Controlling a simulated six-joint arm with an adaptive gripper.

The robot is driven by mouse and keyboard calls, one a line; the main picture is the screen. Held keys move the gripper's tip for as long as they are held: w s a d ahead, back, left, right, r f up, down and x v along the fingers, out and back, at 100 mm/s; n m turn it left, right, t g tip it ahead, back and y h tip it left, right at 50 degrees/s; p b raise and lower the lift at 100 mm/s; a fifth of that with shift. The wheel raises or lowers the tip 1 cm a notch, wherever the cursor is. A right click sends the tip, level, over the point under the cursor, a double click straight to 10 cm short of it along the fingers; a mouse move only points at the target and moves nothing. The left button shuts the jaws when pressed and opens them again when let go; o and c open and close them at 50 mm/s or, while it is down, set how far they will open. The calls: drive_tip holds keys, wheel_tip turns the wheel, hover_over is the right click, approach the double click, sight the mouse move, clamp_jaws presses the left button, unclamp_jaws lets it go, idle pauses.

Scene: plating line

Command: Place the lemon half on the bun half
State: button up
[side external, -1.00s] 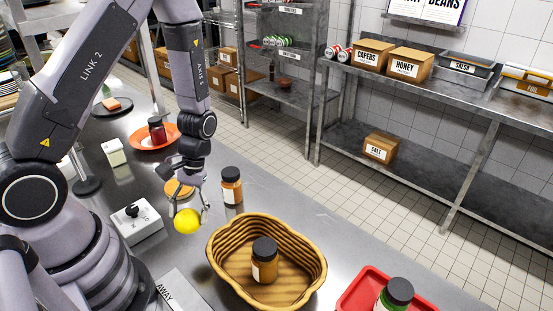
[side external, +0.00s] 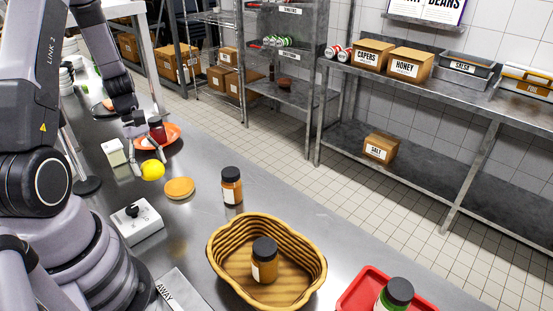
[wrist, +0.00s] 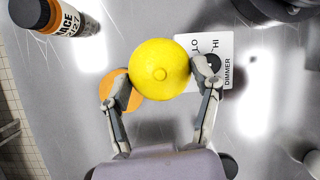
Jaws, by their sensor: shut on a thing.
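The lemon half (side external: 153,170) is yellow and held between the fingertips of my gripper (side external: 147,168), above the steel counter. In the wrist view the lemon half (wrist: 160,68) sits between both fingers of my gripper (wrist: 160,82), its rounded side with the nub toward the camera. The bun half (side external: 180,188) is a flat orange-brown disc on the counter, a little right of and nearer than the lemon in the side view. In the wrist view the bun half (wrist: 122,92) is partly hidden behind the lemon and the left finger.
A white dimmer box (side external: 137,220) and a sauce jar (side external: 231,186) stand near the bun. An orange plate (side external: 172,136) with a dark red jar (side external: 157,130) is behind my gripper. A wicker basket (side external: 222,262) holding a jar (side external: 264,260) and a red tray (side external: 352,293) are nearer.

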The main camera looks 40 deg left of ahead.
drive_tip(key=w+a+f, duration=0.2)
drive_tip(key=w+a, duration=0.1)
drive_tip(key=w, duration=0.1)
hover_over(179, 184)
drive_tip(key=a, duration=0.1)
wheel_tip(179, 184, down, 6)
drive_tip(key=shift+r, duration=0.15)
drive_tip(key=shift+w+a+f, duration=0.1)
drive_tip(key=shift+f, duration=1.55)
drive_tip(key=o, duration=1.2)
drive_tip(key=shift+f, duration=0.15)
drive_tip(key=shift+c, duration=0.2)
